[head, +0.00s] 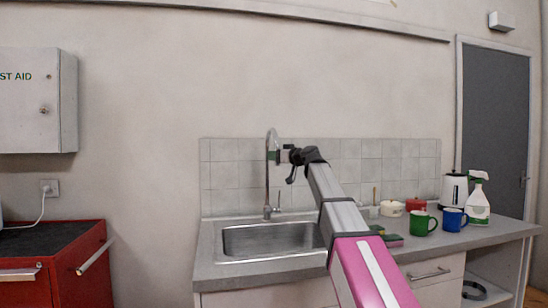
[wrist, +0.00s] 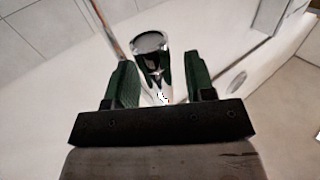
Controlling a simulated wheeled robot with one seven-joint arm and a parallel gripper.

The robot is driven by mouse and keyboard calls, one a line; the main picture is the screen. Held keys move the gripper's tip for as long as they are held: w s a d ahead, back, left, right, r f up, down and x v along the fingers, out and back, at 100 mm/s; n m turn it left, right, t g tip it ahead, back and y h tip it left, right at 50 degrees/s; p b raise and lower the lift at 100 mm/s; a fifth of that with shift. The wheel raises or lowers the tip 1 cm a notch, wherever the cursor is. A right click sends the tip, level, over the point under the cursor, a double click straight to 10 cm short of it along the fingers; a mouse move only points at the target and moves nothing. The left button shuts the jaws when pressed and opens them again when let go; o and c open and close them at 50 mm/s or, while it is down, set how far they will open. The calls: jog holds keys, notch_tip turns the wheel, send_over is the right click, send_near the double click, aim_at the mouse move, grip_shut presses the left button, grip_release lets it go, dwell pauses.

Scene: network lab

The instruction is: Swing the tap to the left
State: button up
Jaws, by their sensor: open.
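The tap (head: 267,180) is a tall chrome gooseneck that stands upright behind the sink (head: 225,240), with a small lever beside its base. My gripper (head: 280,156) is at the height of the tap's upper part, close to its right side in the head view. In the wrist view, my gripper (wrist: 160,72) has its two green-padded fingers apart. A shiny chrome part of the tap (wrist: 152,45) with a dark round end shows between the fingers. I cannot tell whether either finger touches it.
A green mug (head: 419,223), a blue mug (head: 453,220), a kettle (head: 454,190) and a spray bottle (head: 478,203) stand on the counter to the right. Sponges (head: 392,240) lie near my arm. The tiled wall is close behind the tap. A red cabinet (head: 88,285) stands left.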

jog(key=shift+x, duration=0.8)
jog(key=shift+c, duration=0.3)
grip_shut()
jog(key=shift+a, duration=0.1)
